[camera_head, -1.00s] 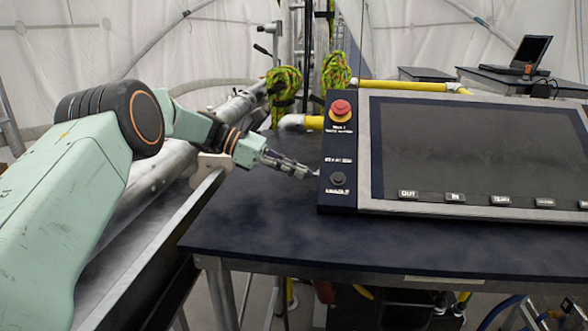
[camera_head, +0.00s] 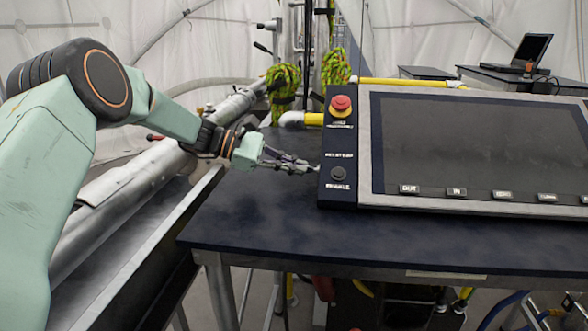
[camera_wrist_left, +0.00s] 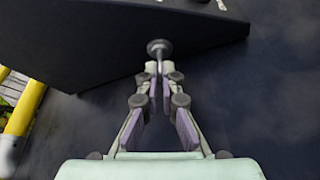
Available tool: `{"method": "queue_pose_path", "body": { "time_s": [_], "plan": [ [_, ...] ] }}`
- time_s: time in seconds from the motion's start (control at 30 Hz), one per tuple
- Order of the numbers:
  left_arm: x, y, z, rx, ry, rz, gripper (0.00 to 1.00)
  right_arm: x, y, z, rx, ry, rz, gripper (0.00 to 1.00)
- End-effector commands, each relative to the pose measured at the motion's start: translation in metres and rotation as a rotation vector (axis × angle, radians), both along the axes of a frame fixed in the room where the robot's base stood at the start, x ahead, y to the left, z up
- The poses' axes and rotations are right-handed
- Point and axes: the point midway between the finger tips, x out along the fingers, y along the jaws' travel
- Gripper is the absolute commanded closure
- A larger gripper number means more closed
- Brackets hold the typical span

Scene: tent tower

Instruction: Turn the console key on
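The dark round key switch (camera_head: 338,173) sits low on the black side strip of the console (camera_head: 337,205), above a small white label. In the left wrist view a round dark knob (camera_wrist_left: 160,46), seemingly this key, stands out near the panel's edge. My left gripper (camera_head: 316,168) reaches the strip's left edge, its tips just left of the key. In the wrist view its fingers (camera_wrist_left: 159,70) converge close together just below the knob. Whether they touch or grip it is unclear. My right gripper is not in view.
A red emergency button (camera_head: 341,104) is above the key on the same strip. The large dark screen (camera_head: 470,145) lies to its right. The dark table (camera_head: 270,215) is clear in front. Yellow pipe (camera_head: 415,82) and a green-yellow rope (camera_head: 283,85) are behind.

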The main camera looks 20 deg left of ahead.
Motion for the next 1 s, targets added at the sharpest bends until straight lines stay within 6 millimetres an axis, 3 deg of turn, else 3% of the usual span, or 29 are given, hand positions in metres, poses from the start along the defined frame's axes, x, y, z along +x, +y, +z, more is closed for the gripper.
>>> {"method": "queue_pose_path", "body": {
  "time_s": [0.3, 0.87, 1.0],
  "plan": [
    [-0.002, 0.0, -0.003, 0.038, -0.136, 0.0, 1.0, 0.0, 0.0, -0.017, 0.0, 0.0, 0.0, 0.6],
    [-0.002, -0.001, -0.002, 0.049, -0.168, -0.001, 1.0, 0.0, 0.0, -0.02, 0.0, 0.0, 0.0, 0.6],
    [-0.002, 0.0, -0.002, 0.049, -0.168, -0.001, 0.86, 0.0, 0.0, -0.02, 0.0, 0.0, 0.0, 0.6]
  ]
}}
